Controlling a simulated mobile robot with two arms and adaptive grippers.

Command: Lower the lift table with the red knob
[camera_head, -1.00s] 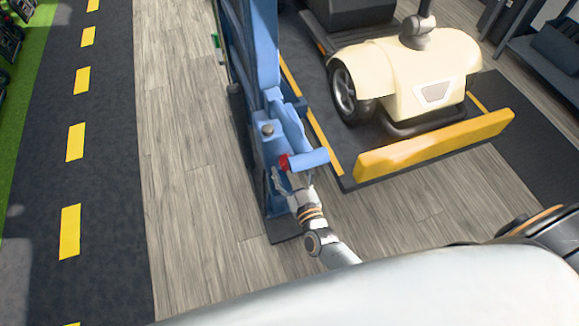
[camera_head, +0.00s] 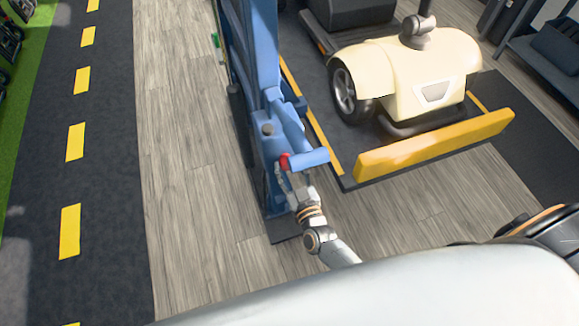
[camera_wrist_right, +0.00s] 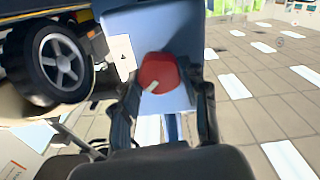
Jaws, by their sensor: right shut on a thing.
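The red knob (camera_head: 284,161) sits on the side of the blue lift post (camera_head: 258,60), by a light blue lever or handle (camera_head: 309,159). In the right wrist view the knob (camera_wrist_right: 158,73) shows large, with a pale mark on it, in front of a light blue plate (camera_wrist_right: 158,22). My right gripper (camera_head: 282,172) is at the knob, its two fingers on either side of it and shut on it. The lift table (camera_head: 435,150) has a yellow front flap and carries a cream scooter (camera_head: 405,80). My left gripper is not in view.
A dark lane with yellow dashes (camera_head: 75,142) runs down the left, beside a green strip. Wooden floor (camera_head: 185,200) between lane and post is clear. A grey-blue bench or shelf (camera_head: 545,65) stands at the far right.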

